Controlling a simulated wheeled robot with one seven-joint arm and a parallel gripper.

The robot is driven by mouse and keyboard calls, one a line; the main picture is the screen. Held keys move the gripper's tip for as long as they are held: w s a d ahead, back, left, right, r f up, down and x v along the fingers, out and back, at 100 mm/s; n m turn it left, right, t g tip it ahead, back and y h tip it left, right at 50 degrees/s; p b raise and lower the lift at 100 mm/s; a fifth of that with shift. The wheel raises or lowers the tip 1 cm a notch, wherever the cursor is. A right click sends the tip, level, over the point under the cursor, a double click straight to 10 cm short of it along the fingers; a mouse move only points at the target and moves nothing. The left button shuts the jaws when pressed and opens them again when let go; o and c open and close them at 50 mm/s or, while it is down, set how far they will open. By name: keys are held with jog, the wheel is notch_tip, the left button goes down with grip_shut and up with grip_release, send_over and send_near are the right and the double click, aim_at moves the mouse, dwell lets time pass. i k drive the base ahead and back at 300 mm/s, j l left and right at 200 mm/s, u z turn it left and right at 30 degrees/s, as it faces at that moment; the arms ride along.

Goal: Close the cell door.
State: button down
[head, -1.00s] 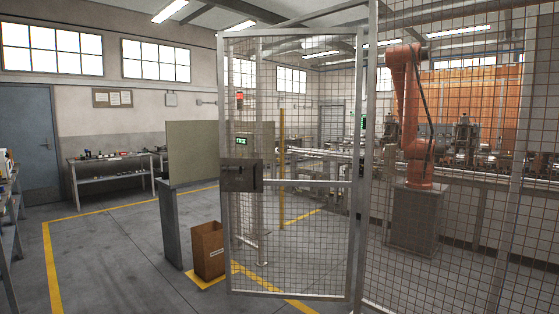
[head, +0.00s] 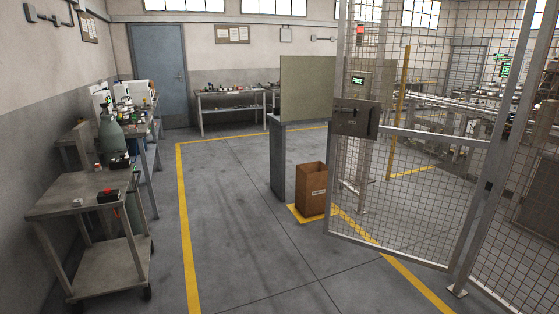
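The cell door (head: 408,190) is a wire-mesh panel in a grey metal frame, at the right of the head view. It stands swung open, hinged at the fence post on its right. A dark latch box (head: 355,118) sits on its free left edge at mid height. The mesh fence (head: 520,215) continues to the right of the hinge post. Behind the door's mesh are a green-lit panel, a red light and a yellow post. My gripper is not in view.
A grey cart (head: 90,190) with small items stands at the left, before a workbench along the wall. A cardboard box (head: 311,188) stands on the floor beside a grey panel stand (head: 279,165), left of the door. The floor (head: 235,230) between cart and box is clear.

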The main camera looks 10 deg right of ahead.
aim_at(365, 125)
jog(key=i, duration=1.35)
jog(key=i+j+z, duration=0.1)
jog(key=i, duration=1.25)
jog(key=i+j, duration=0.15)
jog(key=i, duration=1.2)
